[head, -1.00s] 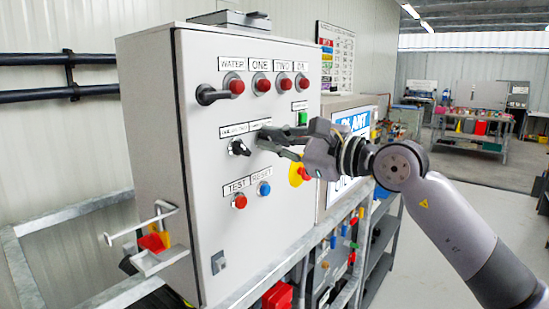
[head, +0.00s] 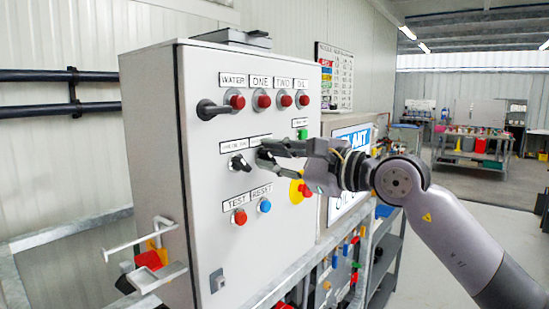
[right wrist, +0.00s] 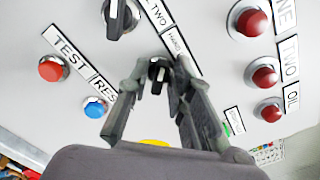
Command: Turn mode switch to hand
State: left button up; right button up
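The grey control panel (head: 205,262) carries two black rotary switches. The left one (head: 240,163) is at the top of the right wrist view (right wrist: 118,15). The other, a small black knob with a pale pointer mark (right wrist: 158,72), sits under a small label (right wrist: 175,42) too small to read surely. My right gripper (head: 262,156) is at the panel over this second knob and mostly hides it in the head view. In the right wrist view the gripper (right wrist: 159,70) is open, with one finger on each side of the knob and gaps visible. My left gripper is out of view.
Red lamps (head: 262,101) and a black handle (head: 214,108) are above. A red TEST button (head: 239,217), blue RESET button (head: 264,205) and yellow-ringed red emergency stop (head: 298,193) lie below. A metal rail (head: 290,283) runs along the front.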

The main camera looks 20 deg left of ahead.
jog(key=shift+o, duration=0.6)
jog(key=shift+d, duration=0.1)
jog(key=v, duration=1.1)
jog(key=shift+s+d, duration=0.15)
jog(key=shift+d, duration=0.25)
